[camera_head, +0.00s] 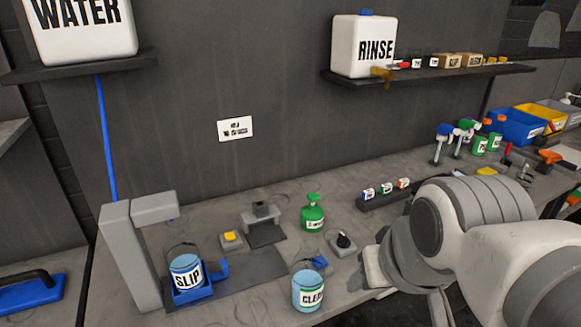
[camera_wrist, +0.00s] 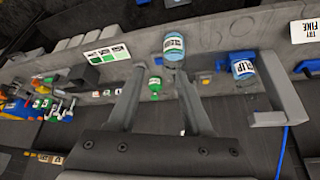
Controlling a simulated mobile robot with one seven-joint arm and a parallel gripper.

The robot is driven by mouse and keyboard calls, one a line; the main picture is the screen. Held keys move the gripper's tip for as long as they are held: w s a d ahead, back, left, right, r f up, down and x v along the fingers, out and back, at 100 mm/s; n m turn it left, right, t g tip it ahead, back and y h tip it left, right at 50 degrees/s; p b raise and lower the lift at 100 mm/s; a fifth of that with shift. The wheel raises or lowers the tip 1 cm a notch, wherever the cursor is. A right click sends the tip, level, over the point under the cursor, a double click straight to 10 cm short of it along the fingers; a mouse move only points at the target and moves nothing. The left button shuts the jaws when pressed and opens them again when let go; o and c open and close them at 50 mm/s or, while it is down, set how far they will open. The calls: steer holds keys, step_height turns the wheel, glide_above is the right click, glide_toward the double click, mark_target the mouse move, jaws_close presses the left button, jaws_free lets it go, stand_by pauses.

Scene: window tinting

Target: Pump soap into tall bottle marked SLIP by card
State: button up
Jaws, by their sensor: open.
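The light-blue SLIP bottle (camera_head: 186,272) stands in a blue holder (camera_head: 193,296) under a grey spout at the left; it shows at the right of the wrist view (camera_wrist: 243,70). A green pump bottle (camera_head: 313,215) stands on the bench and also shows in the wrist view (camera_wrist: 155,86). A small white card (camera_head: 235,129) is on the wall; its print is too small to read. My gripper (camera_wrist: 158,68) is open. The green bottle appears between its fingers in the wrist view, but the head view shows my gripper apart from it, to the right.
A second blue bottle (camera_head: 308,291), its label partly readable, stands at the front edge. A grey block with a black knob (camera_head: 343,243) and a yellow-topped block (camera_head: 231,238) flank the green bottle. A rack of small labelled blocks (camera_head: 386,196) is behind my arm.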

jaws_close()
stand_by(0.3)
stand_by(1.6)
